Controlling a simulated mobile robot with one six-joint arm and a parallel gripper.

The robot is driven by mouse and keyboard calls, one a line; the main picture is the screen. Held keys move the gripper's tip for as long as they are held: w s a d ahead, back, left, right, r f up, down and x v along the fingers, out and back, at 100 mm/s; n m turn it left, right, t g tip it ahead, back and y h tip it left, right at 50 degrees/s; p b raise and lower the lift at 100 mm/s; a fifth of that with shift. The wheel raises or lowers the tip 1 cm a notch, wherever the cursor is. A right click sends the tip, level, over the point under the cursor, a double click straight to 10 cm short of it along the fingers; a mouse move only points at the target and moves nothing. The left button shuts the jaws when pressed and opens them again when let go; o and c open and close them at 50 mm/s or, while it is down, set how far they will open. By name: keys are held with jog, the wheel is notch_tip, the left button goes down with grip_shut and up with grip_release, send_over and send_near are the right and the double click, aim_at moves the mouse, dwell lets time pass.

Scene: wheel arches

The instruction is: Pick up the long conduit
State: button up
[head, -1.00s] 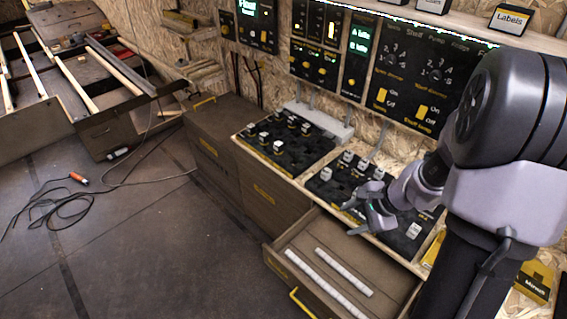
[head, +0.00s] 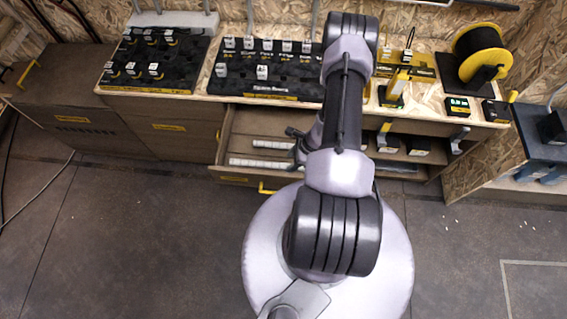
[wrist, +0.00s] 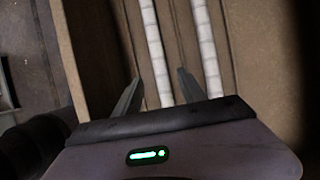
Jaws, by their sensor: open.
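The long conduit (head: 257,163), a white segmented rod, lies in the open drawer (head: 228,135) near its front panel. In the wrist view the long conduit (wrist: 154,45) runs between my two fingers, with a finger on each side. My gripper (wrist: 160,76) is open, and I see no finger closed on the rod. In the head view my gripper (head: 294,141) is over the right part of the drawer, and my arm hides the conduits' right ends. A shorter white conduit (head: 272,144) lies behind the long one. In the wrist view the shorter conduit (wrist: 206,48) is outside my right finger.
The drawer's front wall (wrist: 88,55) is close on the left in the wrist view. The worktop above the drawer holds a black switch board (head: 262,82) and a cable spool (head: 480,52). A shelf with dark boxes (head: 420,150) is to the right.

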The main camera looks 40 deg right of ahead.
aim_at(283, 165)
jog(key=x, duration=0.1)
jog(key=b+x, duration=0.1)
jog(key=x, duration=0.1)
jog(key=w+x, duration=0.1)
jog(key=x, duration=0.1)
jog(key=shift+a+r+b, duration=0.2)
jog(key=shift+a+b, duration=0.1)
jog(key=shift+b, duration=0.1)
jog(key=shift+r, duration=0.1)
grip_shut()
jog(key=shift+r, duration=0.1)
